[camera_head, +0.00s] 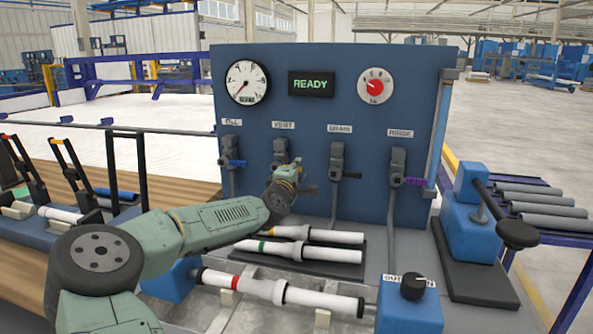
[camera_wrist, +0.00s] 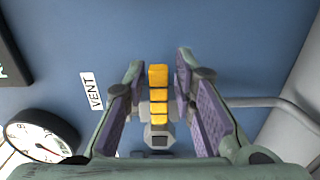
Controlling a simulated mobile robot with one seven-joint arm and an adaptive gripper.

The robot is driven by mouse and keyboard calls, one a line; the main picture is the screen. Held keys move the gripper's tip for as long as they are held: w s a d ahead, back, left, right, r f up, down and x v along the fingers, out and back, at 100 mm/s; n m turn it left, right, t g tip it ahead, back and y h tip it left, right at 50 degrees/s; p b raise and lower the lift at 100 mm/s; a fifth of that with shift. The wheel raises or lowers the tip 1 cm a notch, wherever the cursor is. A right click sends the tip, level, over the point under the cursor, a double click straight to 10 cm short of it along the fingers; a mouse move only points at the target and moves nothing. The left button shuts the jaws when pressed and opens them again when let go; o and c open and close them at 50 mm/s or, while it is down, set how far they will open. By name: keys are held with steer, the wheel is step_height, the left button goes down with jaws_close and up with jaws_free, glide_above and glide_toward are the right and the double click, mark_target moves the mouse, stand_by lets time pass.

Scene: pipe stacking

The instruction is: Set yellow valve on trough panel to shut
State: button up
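The yellow valve handle (camera_wrist: 158,95) is in the wrist view beside the VENT label (camera_wrist: 91,91). It appears to stand crosswise to the grey pipe (camera_wrist: 262,103) on the blue panel. My gripper (camera_wrist: 161,68) is open, with one purple-padded finger on each side of the handle. Gaps show between the handle and both pads. In the head view my gripper (camera_head: 288,171) is at the VENT valve (camera_head: 280,150), second from the left, and hides most of its handle.
Neighbouring valves have a blue handle (camera_head: 234,163), a black handle (camera_head: 350,175) and a purple handle (camera_head: 414,182). White pipes (camera_head: 311,252) lie below on the bench. A blue press-like device (camera_head: 468,227) stands right.

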steer(key=shift+o, duration=0.6)
steer(key=shift+s+a, duration=0.1)
steer(key=v, duration=1.1)
steer(key=shift+s, duration=0.35)
steer(key=shift+a, duration=0.1)
